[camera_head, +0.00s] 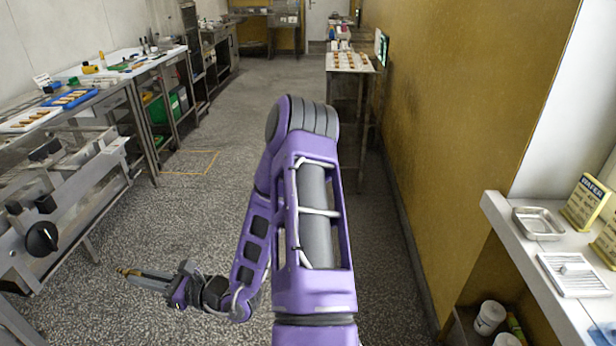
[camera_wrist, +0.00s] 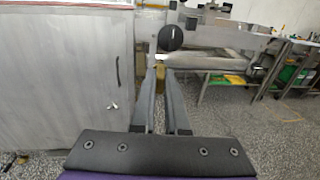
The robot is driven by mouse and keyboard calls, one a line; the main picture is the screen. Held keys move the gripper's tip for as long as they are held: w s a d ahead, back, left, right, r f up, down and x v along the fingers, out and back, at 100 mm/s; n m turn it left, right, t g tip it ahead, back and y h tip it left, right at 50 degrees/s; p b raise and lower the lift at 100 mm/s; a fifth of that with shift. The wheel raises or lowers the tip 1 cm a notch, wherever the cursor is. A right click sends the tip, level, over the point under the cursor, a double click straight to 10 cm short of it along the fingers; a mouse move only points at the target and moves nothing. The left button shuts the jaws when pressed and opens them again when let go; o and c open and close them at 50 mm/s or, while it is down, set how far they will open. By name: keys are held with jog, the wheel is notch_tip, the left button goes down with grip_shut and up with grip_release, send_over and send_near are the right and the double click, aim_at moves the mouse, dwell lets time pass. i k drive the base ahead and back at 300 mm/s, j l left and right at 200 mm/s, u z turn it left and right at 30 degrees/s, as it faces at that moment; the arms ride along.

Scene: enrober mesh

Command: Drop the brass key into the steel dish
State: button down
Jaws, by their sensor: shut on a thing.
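My gripper (camera_head: 148,279) is at the lower left of the head view, pointing left over the speckled floor. It is shut on a small brass piece, the brass key (camera_head: 124,271), which pokes out at the fingertips. In the wrist view the two fingers (camera_wrist: 161,66) run forward and close together at their tips; the key is mostly hidden there. The steel dish (camera_head: 538,223) is a shallow rectangular metal tray on the pale ledge at the right, far from my gripper. It looks empty.
The ledge (camera_head: 548,272) also holds a white slotted tray (camera_head: 573,274) and yellow boxes (camera_head: 586,202). White tubs (camera_head: 489,317) stand below it. A steel machine with a black knob (camera_head: 41,237) is near my gripper on the left. The central floor is open.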

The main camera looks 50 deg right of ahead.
aim_at(529, 221)
jog(key=j+z, duration=0.1)
jog(key=z, duration=3.15)
jog(key=l, duration=0.1)
